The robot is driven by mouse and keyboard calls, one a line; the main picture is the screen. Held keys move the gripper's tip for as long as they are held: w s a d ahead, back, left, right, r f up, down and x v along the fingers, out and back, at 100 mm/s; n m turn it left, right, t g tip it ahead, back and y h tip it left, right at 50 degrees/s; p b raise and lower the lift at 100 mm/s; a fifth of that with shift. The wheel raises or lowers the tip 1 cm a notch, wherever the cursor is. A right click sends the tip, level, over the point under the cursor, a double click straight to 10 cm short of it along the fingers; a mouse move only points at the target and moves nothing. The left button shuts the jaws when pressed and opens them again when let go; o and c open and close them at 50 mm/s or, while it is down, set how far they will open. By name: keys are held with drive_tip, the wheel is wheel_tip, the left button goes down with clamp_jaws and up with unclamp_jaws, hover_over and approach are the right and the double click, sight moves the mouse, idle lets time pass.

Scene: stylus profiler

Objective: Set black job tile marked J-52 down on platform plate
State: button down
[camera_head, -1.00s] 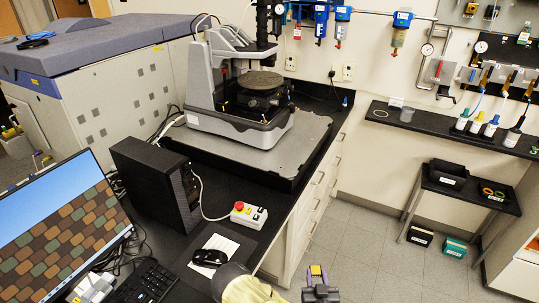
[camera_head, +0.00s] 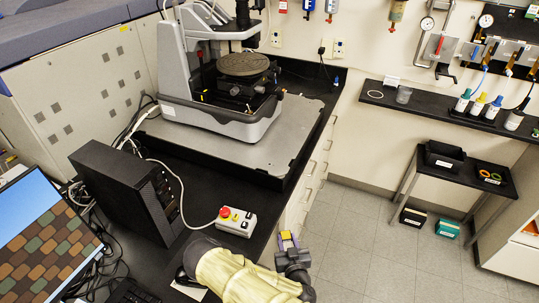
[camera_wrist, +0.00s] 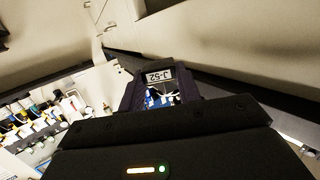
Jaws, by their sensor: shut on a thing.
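My gripper (camera_head: 288,238) is low in the head view, over the floor just right of the bench's front edge. It is shut on the black job tile (camera_wrist: 146,75), whose white label reads J-52 upside down in the wrist view. The tile cannot be made out clearly in the head view. The profiler (camera_head: 185,60) stands on a flat grey platform plate (camera_head: 283,140) in a black frame on the bench. A round dark stage (camera_head: 243,64) sits in the profiler. The tile is apart from both, well in front of them.
A control box with a red button (camera_head: 236,221) lies on the bench near my arm. A black computer case (camera_head: 125,190) and a monitor (camera_head: 45,245) stand left. The plate's right front area is bare. A small black side table (camera_head: 465,175) stands right.

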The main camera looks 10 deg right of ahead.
sight(288, 236)
drive_tip(key=shift+s+a, duration=0.1)
drive_tip(key=shift+s, duration=0.05)
drive_tip(key=shift+r, duration=0.25)
wheel_tip(288, 236, up, 4)
drive_tip(key=p, duration=0.5)
drive_tip(key=shift+r, duration=0.25)
drive_tip(key=shift+f, duration=0.4)
drive_tip(key=shift+s+f, duration=0.1)
drive_tip(key=shift+s, duration=0.1)
